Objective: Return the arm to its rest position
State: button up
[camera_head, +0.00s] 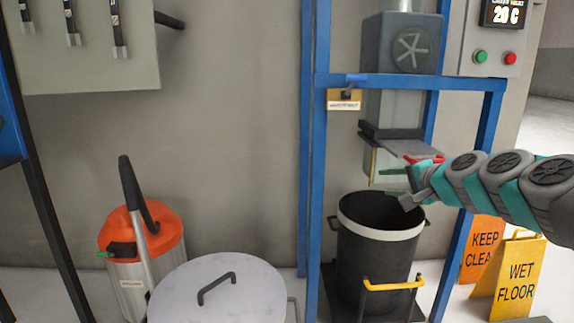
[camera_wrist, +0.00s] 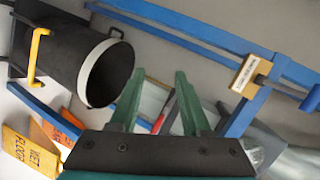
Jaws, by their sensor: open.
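My arm reaches in from the right in the head view, grey and teal. My gripper (camera_head: 395,185) is over the right side of the black bucket's rim, just below the grey chute. In the wrist view my gripper (camera_wrist: 158,100) shows two green fingers spread apart with nothing between them. The black bucket (camera_head: 372,262) has a white rim band and a yellow handle, and stands upright inside the blue frame. It also shows in the wrist view (camera_wrist: 65,55), left of the fingers. A red handle (camera_head: 425,160) is close beside my gripper.
The blue frame (camera_head: 312,150) has uprights around the bucket and a crossbar above my arm. A wet floor sign (camera_head: 515,275) and an orange sign (camera_head: 482,245) stand at right. An orange-topped sprayer (camera_head: 135,275) and a round grey lid (camera_head: 225,270) are at left. A control box (camera_head: 493,45) is upper right.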

jog(key=s+a+f+n+g, duration=0.7)
jog(key=s+a+f, duration=0.4)
jog(key=s+a, duration=0.4)
jog(key=s+d+f+n+g+h, duration=0.1)
jog(key=s+f, duration=0.3)
jog(key=s, duration=0.5)
jog(key=s+d+f+n+g+h, duration=0.1)
jog(key=s+d+f+n+g, duration=0.1)
jog(key=s, duration=0.7)
jog(key=s+d+f+n+g+h, duration=0.1)
jog(key=s+f+g, duration=0.3)
jog(key=s, duration=0.5)
jog(key=shift+s+d+f+n+g+h+p, duration=0.4)
jog(key=shift+f+h, duration=0.2)
jog(key=shift+f, duration=0.2)
